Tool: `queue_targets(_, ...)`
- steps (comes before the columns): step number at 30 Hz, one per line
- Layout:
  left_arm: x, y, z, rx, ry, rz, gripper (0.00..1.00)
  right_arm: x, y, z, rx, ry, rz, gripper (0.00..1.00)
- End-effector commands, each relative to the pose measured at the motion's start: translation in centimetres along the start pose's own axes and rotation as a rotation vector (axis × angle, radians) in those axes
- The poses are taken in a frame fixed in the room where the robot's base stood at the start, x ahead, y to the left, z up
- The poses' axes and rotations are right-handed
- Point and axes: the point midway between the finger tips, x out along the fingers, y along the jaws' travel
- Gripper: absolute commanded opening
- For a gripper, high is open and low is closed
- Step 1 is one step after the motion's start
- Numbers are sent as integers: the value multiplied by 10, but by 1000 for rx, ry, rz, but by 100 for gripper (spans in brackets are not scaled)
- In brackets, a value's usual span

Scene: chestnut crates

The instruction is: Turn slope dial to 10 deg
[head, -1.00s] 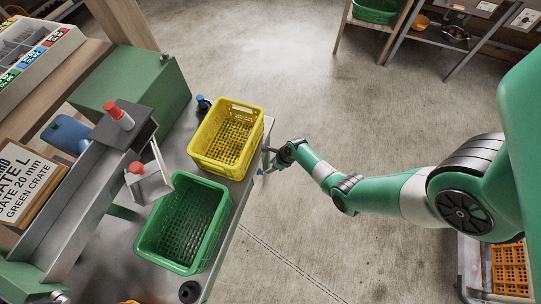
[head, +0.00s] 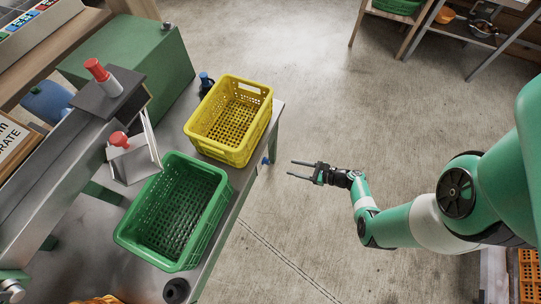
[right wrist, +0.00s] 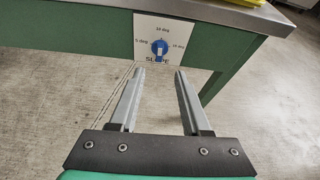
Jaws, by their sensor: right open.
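The slope dial is a blue round knob (right wrist: 159,47) on a white plate (right wrist: 146,29) on the table's green side. The plate has 5 deg at left, 10 deg at top and a third mark at right. A pale bar shows on the knob's lower part, but I cannot tell which mark it is set to. In the head view a small blue part of the dial (head: 265,160) shows at the table's edge. My right gripper (head: 291,168) is open and empty, apart from the dial. In the right wrist view its fingers (right wrist: 160,73) point toward the plate, below the knob.
A yellow crate (head: 268,128) and a green crate (head: 222,205) stand on the metal table (head: 225,217). A chute (head: 50,165) with red-topped parts is at left. The concrete floor around my right gripper is clear.

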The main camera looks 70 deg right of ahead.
Motion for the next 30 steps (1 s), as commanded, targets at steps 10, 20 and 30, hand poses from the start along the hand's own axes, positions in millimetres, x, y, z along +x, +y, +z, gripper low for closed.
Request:
queue_targets(10,-18,0,17,0,0,0,0,50,2,-4,-7,0,11,48)
queue_targets(20,-39,0,36,0,0,0,0,110,1,-2,-3,1,5,48)
queue_targets(30,-39,0,36,0,0,0,0,116,0,2,-1,1,2,48)
